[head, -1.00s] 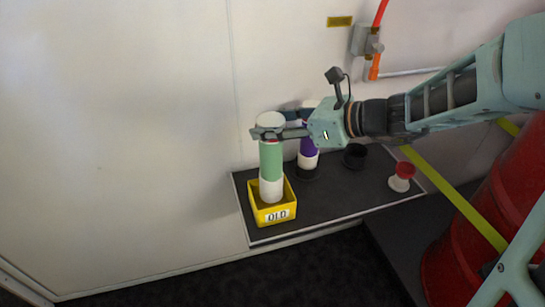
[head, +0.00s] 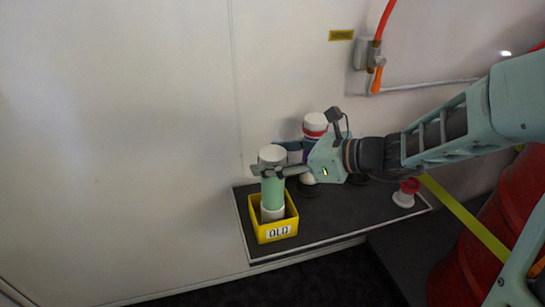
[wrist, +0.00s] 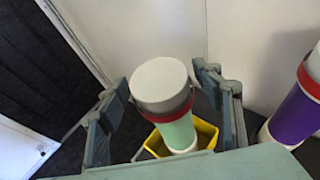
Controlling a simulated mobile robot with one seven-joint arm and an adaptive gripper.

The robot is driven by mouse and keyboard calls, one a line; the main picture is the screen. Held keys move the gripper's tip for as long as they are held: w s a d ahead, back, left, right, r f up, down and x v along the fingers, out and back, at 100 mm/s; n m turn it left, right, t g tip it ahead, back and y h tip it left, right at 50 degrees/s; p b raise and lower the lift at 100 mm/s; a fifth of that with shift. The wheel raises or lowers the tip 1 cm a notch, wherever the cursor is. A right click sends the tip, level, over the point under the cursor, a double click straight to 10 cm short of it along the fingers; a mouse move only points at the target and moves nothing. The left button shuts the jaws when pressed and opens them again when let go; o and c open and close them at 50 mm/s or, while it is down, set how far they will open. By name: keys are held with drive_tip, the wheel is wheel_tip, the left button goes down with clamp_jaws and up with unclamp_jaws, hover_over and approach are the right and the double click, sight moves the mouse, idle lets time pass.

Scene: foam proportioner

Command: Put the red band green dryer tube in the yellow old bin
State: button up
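The green dryer tube (head: 272,190) stands upright in the yellow OLD bin (head: 262,235), its white lower end inside the walls. In the wrist view the tube (wrist: 178,132) shows a white cap and a red band, with the yellow bin (wrist: 205,135) below it. My gripper (head: 272,160) is around the upper part of the tube. In the wrist view the fingers of my gripper (wrist: 163,85) are spread on both sides of the cap, with narrow gaps showing. One finger hides the red band in the head view.
A purple tube with a red band (wrist: 300,105) stands right of the bin, partly behind my gripper in the head view (head: 315,125). A red and white piece (head: 406,193) sits at the right end of the dark shelf (head: 355,215). The wall is close behind.

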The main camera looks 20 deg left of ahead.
drive_tip(key=shift+r, duration=0.1)
drive_tip(key=shift+d+r, duration=0.15)
drive_tip(key=shift+d, duration=0.05)
drive_tip(key=p+v, duration=0.3)
drive_tip(key=v, duration=0.8)
drive_tip(key=shift+d+p, duration=0.3)
drive_tip(key=shift+p, duration=0.05)
